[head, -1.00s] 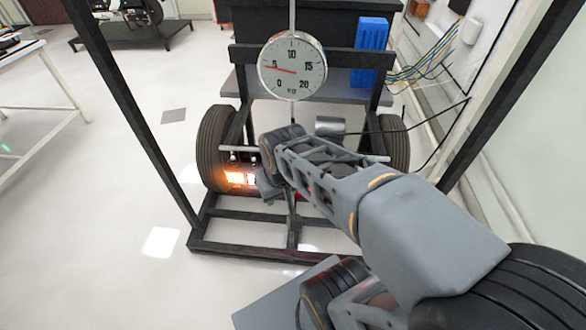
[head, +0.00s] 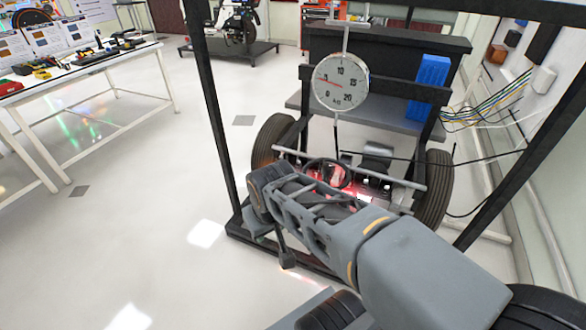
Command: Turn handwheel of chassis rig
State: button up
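The chassis rig (head: 287,159) stands ahead in the head view, inside a black frame, with a wheel at each side. A dark ring that looks like the handwheel (head: 349,172) shows low between the wheels, partly covered by my arm. A round white dial gauge (head: 340,82) hangs above it, its red needle near 5. My arm reaches from the lower right across the rig. My gripper (head: 288,260) points down at the arm's far end, left of and nearer than the ring, apart from it in the picture. Its fingers are too small to tell open from shut.
A black upright post (head: 212,110) stands left of my gripper and another post (head: 520,125) at the right. A white table with tools (head: 85,75) is at the left. Cables (head: 490,112) run along the right wall. The floor between table and rig is clear.

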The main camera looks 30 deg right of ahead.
aim_at(327, 170)
jog(key=u, duration=0.8)
jog(key=i, duration=0.8)
jog(key=z, duration=1.85)
